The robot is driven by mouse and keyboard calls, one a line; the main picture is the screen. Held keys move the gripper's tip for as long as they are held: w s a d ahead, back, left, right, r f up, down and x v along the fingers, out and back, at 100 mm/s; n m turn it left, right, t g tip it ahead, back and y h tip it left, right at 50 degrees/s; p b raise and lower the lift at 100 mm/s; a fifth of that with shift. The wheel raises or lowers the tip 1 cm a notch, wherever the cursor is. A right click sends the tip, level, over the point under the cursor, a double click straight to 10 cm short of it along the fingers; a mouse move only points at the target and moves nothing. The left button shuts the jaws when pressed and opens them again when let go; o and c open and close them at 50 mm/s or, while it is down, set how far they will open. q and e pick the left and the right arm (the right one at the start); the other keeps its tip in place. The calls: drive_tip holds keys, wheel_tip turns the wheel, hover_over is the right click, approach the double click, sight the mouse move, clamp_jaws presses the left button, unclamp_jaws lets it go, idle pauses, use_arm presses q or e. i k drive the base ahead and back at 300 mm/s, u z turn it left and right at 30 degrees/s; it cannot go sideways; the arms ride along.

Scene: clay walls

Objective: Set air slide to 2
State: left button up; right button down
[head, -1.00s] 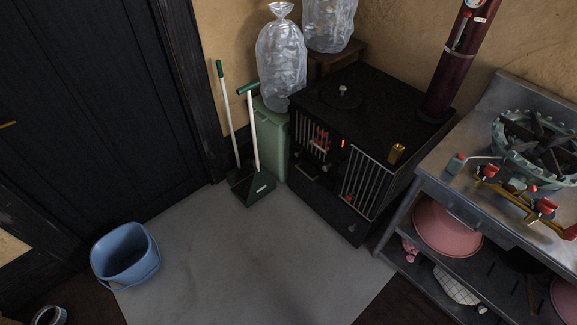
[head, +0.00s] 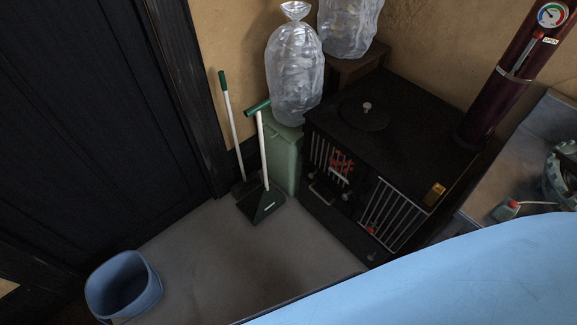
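The black stove (head: 365,140) stands against the clay wall, right of the picture's middle. Its front has pale barred guards (head: 392,215), a red patterned part (head: 342,166) behind bars at the left, and a small red piece (head: 371,230) low between them. I cannot tell which small part is the air slide, and its setting and number marks cannot be read. A dark red flue pipe (head: 505,85) with a round gauge (head: 552,14) rises from the stove's right rear. Neither of my grippers is in view.
A blue bucket (head: 125,285) stands at lower left. Grey floor (head: 225,255) before the stove is clear. A large pale blue surface close to the camera covers the lower right.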

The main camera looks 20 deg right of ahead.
sight(311, 175)
drive_tip(key=z, duration=0.25)
drive_tip(key=i, duration=0.65)
drive_tip(key=z, duration=1)
drive_tip(key=i, duration=0.35)
drive_tip(key=z, duration=0.45)
